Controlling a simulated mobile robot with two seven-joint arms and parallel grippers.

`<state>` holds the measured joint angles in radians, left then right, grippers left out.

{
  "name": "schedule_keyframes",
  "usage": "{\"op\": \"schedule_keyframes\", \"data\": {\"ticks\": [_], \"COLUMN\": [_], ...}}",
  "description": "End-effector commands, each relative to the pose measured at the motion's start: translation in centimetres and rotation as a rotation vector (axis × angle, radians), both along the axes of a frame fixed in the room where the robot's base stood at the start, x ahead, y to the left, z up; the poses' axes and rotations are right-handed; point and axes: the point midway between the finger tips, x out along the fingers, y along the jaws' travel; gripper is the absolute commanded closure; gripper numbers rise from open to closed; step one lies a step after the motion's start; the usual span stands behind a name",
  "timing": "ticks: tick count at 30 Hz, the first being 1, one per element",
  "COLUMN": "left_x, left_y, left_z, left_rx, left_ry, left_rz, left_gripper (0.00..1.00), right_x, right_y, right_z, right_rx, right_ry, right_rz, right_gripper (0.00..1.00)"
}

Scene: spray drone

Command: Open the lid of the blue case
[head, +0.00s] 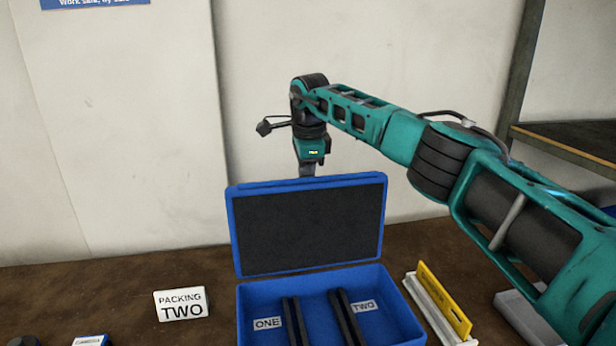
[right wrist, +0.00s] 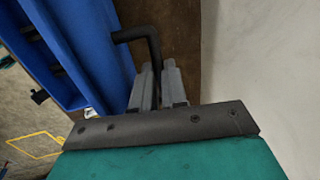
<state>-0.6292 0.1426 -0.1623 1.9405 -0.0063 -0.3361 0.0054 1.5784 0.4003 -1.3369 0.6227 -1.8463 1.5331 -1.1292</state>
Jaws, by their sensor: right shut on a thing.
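The blue case (head: 243,313) stands on the brown table with its lid (head: 310,228) up, leaning slightly back. The lid's dark lining faces me. My right gripper (head: 307,172) points down behind the lid's top edge; its fingertips are hidden in the head view. In the right wrist view my right gripper (right wrist: 159,78) is shut on a black bent rod (right wrist: 137,34). The rod's bent end reaches the blue surface (right wrist: 95,50); whether it is fixed there I cannot tell. My left gripper is not in view.
The case holds dark bars and labels ONE (head: 267,323) and TWO (head: 364,306). A yellow plate in a white holder (head: 443,300) stands close on the right. A wall rises behind; the table's left is mostly free.

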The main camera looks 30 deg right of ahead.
Motion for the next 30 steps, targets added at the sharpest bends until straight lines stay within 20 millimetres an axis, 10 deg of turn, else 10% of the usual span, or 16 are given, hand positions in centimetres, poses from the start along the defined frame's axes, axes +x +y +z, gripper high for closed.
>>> {"op": "schedule_keyframes", "data": {"ticks": [21,22,30], "left_x": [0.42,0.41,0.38], "left_y": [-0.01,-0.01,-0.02], "left_z": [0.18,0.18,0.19], "left_rx": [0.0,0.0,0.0], "left_ry": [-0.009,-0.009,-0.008], "left_rz": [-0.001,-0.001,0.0], "left_gripper": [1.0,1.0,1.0], "right_x": [0.43,0.43,0.51], "right_y": [-0.05,-0.04,-0.1], "right_z": [-0.83,-0.82,-0.58], "right_rx": [0.0,0.0,0.001], "right_ry": [0.013,0.013,0.008], "right_rz": [0.002,0.002,0.002], "right_gripper": [1.0,0.85,0.62]}}
